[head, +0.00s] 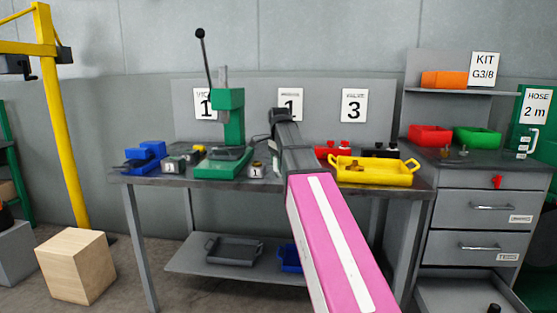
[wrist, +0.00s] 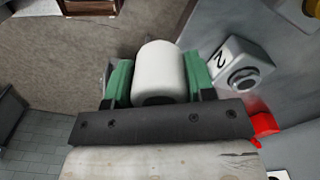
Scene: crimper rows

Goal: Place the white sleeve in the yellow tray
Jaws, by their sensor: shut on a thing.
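The white sleeve (wrist: 160,72) is a short, smooth cylinder in the wrist view. It sits between the two green fingers of my gripper (wrist: 148,82), which are shut on it. In the head view my pink and grey arm reaches toward the bench, and I cannot make out the gripper or the sleeve there. The yellow tray (head: 374,179) stands on the right part of the grey bench, just right of my arm. It has raised sides and handles. It does not show in the wrist view.
The bench (head: 150,180) carries a green press (head: 230,117), a blue tool (head: 146,153) and small numbered blocks at left. Red and black items stand behind the tray.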

